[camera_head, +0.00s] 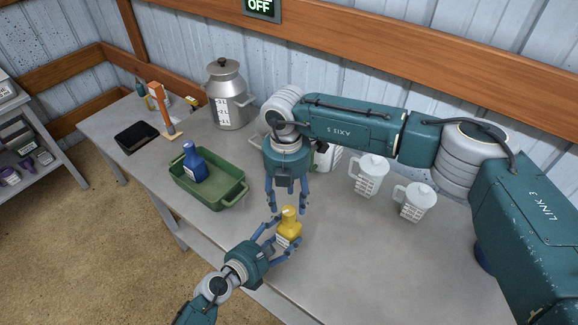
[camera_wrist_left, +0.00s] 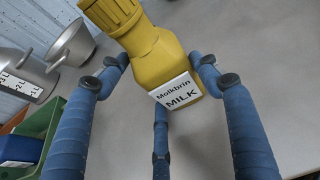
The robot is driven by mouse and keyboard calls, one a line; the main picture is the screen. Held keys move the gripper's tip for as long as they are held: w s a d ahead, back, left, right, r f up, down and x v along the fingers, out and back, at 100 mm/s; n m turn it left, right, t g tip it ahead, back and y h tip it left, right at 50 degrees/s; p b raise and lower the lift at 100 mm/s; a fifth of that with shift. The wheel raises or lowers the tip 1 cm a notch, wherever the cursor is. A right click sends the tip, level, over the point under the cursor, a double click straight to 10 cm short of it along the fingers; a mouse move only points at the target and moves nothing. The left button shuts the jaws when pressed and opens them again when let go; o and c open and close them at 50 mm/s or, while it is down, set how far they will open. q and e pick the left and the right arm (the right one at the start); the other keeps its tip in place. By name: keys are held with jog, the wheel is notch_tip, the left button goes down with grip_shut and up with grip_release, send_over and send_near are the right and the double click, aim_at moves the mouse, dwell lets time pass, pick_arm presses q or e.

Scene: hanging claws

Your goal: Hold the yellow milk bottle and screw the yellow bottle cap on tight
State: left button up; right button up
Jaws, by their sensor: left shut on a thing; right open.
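The yellow milk bottle (camera_head: 288,231) is upright near the front edge of the grey table, with a white label facing front. It also shows in the left wrist view (camera_wrist_left: 165,60), where the label reads "Molkbrin MILK". A ribbed yellow cap (camera_head: 290,211) sits on the neck; it is cut by the top edge in the left wrist view (camera_wrist_left: 110,14). I cannot tell how tight it is. My left gripper (camera_head: 283,234) is shut around the bottle's body. My right gripper (camera_head: 288,206) points down with open fingers beside and above the cap.
A green tray (camera_head: 225,199) holding a blue bottle (camera_head: 194,163) stands to the left. A metal milk can (camera_head: 230,97) is behind it. White jugs (camera_head: 370,174) (camera_head: 414,201) stand to the right. A black tray (camera_head: 135,136) lies far left.

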aim_at(289, 210)
jog(key=shift+c, duration=0.2)
jog(key=shift+a+r, duration=0.15)
jog(key=shift+r, duration=1.3)
jog(key=shift+s+f, duration=0.1)
jog(key=shift+f, duration=3.75)
jog(key=n, duration=0.5)
jog(key=shift+d, duration=0.2)
jog(key=n, duration=0.6)
jog(key=shift+n, duration=0.5)
